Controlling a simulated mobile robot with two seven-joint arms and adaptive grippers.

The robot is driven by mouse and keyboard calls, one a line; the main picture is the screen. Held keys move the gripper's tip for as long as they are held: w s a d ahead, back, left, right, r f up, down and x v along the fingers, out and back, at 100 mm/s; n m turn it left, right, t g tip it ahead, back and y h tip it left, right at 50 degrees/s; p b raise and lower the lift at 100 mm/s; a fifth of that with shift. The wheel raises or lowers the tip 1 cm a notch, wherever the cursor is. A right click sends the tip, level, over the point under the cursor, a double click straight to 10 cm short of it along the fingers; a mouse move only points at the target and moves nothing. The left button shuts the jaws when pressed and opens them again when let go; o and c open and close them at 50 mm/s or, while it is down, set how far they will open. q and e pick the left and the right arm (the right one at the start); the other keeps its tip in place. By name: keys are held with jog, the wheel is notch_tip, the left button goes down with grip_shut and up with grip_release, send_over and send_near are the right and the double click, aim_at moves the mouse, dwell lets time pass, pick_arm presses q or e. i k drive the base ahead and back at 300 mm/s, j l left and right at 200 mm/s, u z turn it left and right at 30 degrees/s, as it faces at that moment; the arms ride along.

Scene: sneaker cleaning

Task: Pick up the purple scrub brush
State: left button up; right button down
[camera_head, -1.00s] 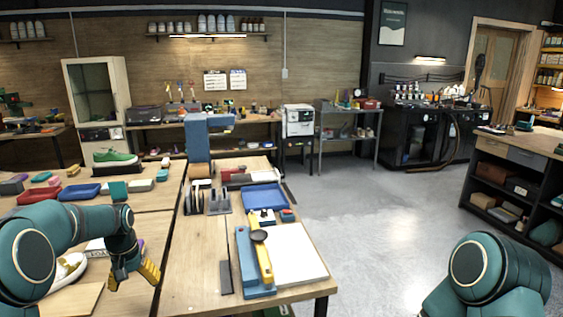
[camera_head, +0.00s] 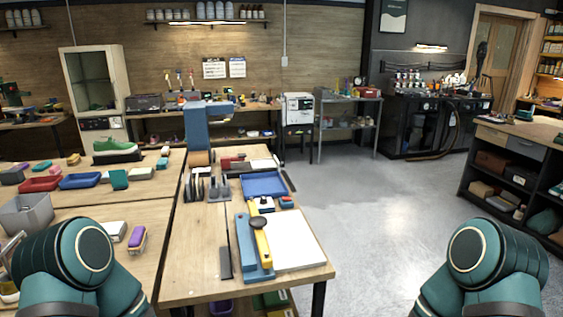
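A small purple-topped brush (camera_head: 137,236) with a pale yellowish lower part lies on the left wooden table, near its right edge. A white and dark block (camera_head: 114,231) is just left of it. Teal arm links of mine fill the lower left and lower right corners. Neither of my grippers shows in the head view, so their state is hidden.
A grey bin (camera_head: 27,214) stands left of the brush. The right table holds a blue-and-yellow tool (camera_head: 262,245) and a white board (camera_head: 297,240).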

aim_at(136, 244)
jog(key=u, duration=1.05)
jog(key=i+z, duration=0.35)
jog(key=i+j+z, duration=0.1)
jog(key=z, duration=0.25)
jog(key=j, duration=0.1)
